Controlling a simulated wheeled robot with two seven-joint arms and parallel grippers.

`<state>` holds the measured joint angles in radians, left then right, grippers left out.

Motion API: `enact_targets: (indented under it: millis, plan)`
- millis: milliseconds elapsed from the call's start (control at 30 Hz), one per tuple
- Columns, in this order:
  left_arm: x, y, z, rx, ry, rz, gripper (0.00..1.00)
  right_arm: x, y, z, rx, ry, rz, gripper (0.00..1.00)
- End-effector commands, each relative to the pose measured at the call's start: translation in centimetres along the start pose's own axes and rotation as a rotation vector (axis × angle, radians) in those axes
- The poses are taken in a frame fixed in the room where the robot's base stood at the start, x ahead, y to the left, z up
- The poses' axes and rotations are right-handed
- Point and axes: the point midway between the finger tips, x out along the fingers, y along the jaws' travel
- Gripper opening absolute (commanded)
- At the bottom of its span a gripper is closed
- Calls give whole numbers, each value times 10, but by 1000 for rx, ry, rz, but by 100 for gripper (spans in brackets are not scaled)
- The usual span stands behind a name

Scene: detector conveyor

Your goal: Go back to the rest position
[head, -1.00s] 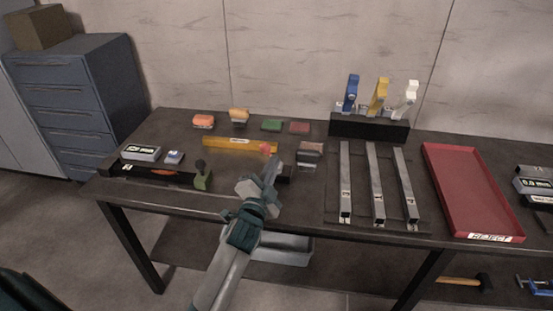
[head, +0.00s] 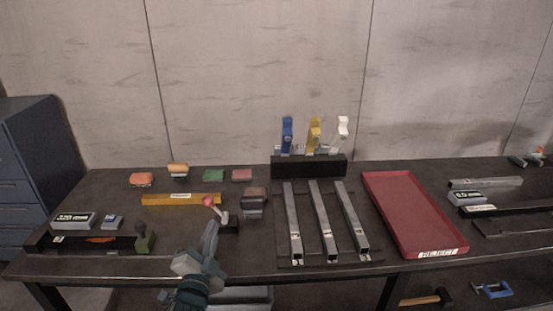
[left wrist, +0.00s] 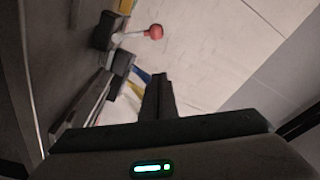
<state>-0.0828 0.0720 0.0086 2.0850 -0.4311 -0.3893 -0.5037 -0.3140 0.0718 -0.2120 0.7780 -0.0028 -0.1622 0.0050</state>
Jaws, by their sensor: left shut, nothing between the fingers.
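My left gripper (head: 212,235) is at the bottom of the head view, at the front edge of the dark workbench (head: 262,228). It is shut and empty. Its dark fingers (left wrist: 160,92) show together in the left wrist view, pointing up the picture with nothing between them. A red-knobbed lever (head: 209,201) on a dark base stands just behind the fingertips in the head view. The same red knob (left wrist: 155,31) appears beyond the fingers in the left wrist view, apart from them. My right gripper is in neither current view.
Three metal bars (head: 321,219) lie right of the gripper, below a black holder (head: 308,166) with blue, yellow and white pieces. A red reject tray (head: 436,248) lies further right. A yellow bar (head: 180,200) and small blocks lie left. A blue-grey cabinet (head: 33,170) stands far left.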

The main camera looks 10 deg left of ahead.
Motion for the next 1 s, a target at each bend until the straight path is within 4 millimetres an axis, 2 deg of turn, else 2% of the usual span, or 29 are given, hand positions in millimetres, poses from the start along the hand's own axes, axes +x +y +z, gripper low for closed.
enact_targets:
  millis: [167, 267, 367, 467, 567, 600, 700, 800, 1000]
  plan:
    - [-9, 9, 8, -33, -35, 36, 0, 0, 0, 0, 0, -1, 0, 31]
    - [-24, 24, 21, -84, -92, 92, 0, 0, 0, 1, 0, -1, 0, 31]
    - [-51, 47, 39, -160, -182, 180, 0, 0, 0, 1, 0, -2, 0, 31]
    - [-89, 76, 59, -253, -302, 289, 0, 0, 0, 1, 0, -2, 0, 31]
    - [-139, 106, 76, -350, -444, 413, 0, 0, 0, 1, 0, -2, 0, 31]
    - [-161, 117, 82, -385, -504, 462, 0, 0, 0, 1, 0, -2, 0, 31]
    - [-213, 139, 92, -458, -639, 569, 0, 0, 0, 1, 1, -2, 0, 31]
    - [-252, 151, 96, -502, -741, 644, 0, 0, 0, 2, 1, -2, 1, 31]
    - [-309, 164, 98, -551, -885, 747, 0, 0, 0, 2, 1, -2, 1, 31]
